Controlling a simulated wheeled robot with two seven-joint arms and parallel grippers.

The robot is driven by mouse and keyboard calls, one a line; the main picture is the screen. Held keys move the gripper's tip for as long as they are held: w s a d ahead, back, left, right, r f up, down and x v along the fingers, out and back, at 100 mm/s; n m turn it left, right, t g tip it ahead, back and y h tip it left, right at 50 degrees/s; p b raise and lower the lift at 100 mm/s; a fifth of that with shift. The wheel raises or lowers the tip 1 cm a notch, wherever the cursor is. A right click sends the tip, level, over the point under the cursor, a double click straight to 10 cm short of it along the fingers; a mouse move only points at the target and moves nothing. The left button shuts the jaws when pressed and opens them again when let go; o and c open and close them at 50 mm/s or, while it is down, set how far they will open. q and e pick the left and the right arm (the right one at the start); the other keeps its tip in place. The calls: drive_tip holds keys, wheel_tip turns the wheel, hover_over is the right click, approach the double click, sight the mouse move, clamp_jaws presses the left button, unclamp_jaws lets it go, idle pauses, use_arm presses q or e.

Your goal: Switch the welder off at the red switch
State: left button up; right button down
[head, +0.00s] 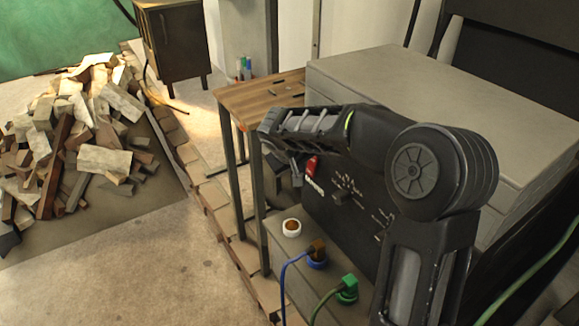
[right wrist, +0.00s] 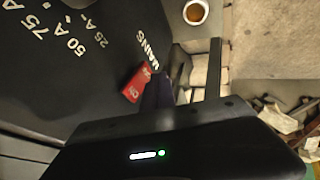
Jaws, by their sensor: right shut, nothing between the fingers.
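The welder (head: 420,75) is a large grey box with a dark front panel carrying white lettering. Its red switch (head: 311,166) sits on that panel beside the MAINS label. In the right wrist view the red switch (right wrist: 136,85) lies tilted on the dark panel (right wrist: 60,85). My right gripper (head: 294,168) is shut and empty, just left of the switch in the head view. In the right wrist view the dark fingers (right wrist: 164,88) are right beside the switch, partly over its edge. I cannot tell whether they touch it. My left gripper is not in view.
A wooden table (head: 255,97) stands behind. A rubble heap (head: 85,140) lies at left, with bare floor in front.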

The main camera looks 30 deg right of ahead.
drive_tip(key=shift+d+f, duration=0.15)
drive_tip(key=shift+d, duration=0.7)
drive_tip(key=h+b, duration=0.1)
drive_tip(key=b, duration=0.2)
drive_tip(key=shift+d+f, duration=0.15)
drive_tip(key=shift+d, duration=0.05)
drive_tip(key=shift+r+p, duration=0.4)
drive_tip(key=shift+r, duration=0.45)
